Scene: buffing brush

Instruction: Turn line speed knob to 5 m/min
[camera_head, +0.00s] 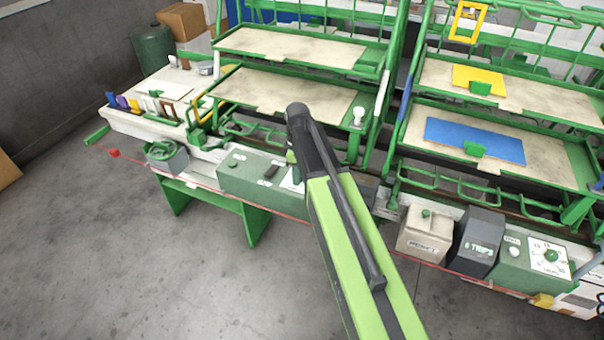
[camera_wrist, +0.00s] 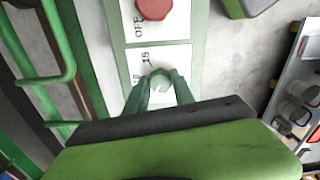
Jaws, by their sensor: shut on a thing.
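In the wrist view a small green knob (camera_wrist: 160,75) sits on a white dial plate (camera_wrist: 170,53) printed with small numbers; a 15 shows beside the knob. My gripper (camera_wrist: 161,88) has its two green fingers closed on either side of this knob. The knob's pointer and the rest of the scale are hidden by the fingers, so I cannot read its setting. In the head view my gripper (camera_head: 291,158) is at the green control box (camera_head: 245,176), mostly hidden behind my arm. A piece of the white plate (camera_head: 292,181) shows beside it.
A red knob (camera_wrist: 153,8) marked OFF sits beyond the dial plate in the wrist view. In the head view another dial with a green knob (camera_head: 551,256) is at the far right, past a beige box (camera_head: 425,234) and a dark box (camera_head: 478,243). Green racks (camera_head: 375,110) rise behind.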

